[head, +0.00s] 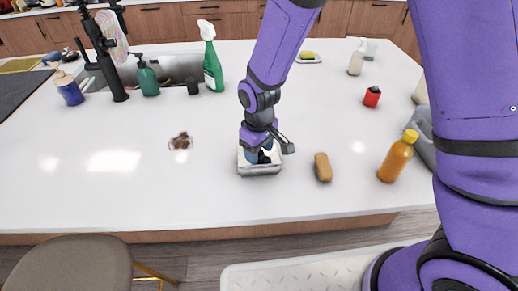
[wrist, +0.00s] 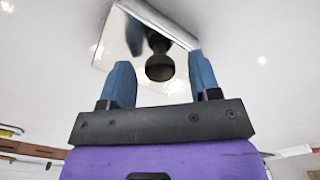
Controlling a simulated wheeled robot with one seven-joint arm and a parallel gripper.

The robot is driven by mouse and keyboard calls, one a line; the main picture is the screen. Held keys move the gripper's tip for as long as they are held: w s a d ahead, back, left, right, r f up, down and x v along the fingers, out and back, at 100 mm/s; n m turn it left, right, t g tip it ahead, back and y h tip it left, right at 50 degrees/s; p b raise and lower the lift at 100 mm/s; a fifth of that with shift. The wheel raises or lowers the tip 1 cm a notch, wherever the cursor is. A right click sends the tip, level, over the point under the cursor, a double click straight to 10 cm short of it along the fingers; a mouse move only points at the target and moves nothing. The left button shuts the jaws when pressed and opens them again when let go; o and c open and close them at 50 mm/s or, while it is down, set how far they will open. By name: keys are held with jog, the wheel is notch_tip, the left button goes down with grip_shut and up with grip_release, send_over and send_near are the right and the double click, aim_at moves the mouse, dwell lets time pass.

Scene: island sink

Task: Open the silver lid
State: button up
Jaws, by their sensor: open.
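The silver lid (wrist: 125,35) is a shiny rectangular plate with a dark round knob (wrist: 160,67). In the head view, a small light rectangular container (head: 262,171) stands on the white island, and my gripper (head: 264,155) hides most of its top. In the wrist view, my gripper (wrist: 163,76) is open, with one blue finger on each side of the knob in the picture. A gap shows between each finger and the knob. I cannot tell whether the fingertips are level with the knob.
A brown item (head: 181,142) lies to the left. A green spray bottle (head: 212,66) stands by the sink. The counter in front is clear.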

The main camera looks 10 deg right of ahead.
jog(key=shift+c, duration=0.5)
grip_shut()
